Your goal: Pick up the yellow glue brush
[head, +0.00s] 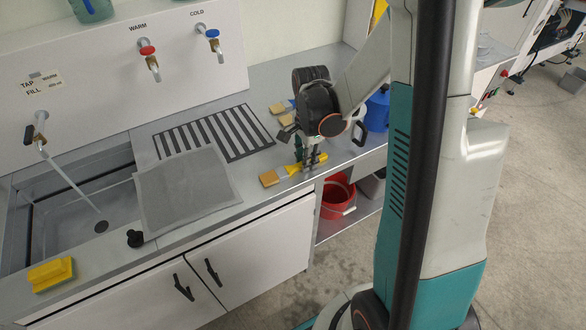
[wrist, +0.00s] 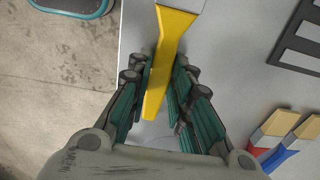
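The yellow glue brush (head: 286,171) lies on the grey counter near its front edge, its tan bristle end pointing left. In the wrist view its yellow handle (wrist: 175,35) runs down between the fingers of my gripper (wrist: 166,75). The fingers stand on both sides of the handle with gaps visible, the left one closer to it. My gripper (head: 308,158) is low over the handle end in the head view. It looks open, and the brush seems to rest on the counter.
Two other brushes (wrist: 275,137) with tan bristles lie nearby, beside a striped rack (head: 215,135). A grey mat (head: 187,190), sink (head: 70,230) and yellow sponge (head: 52,273) are to the left. A blue container (head: 377,112) stands behind my gripper; a red bucket (head: 335,198) sits below.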

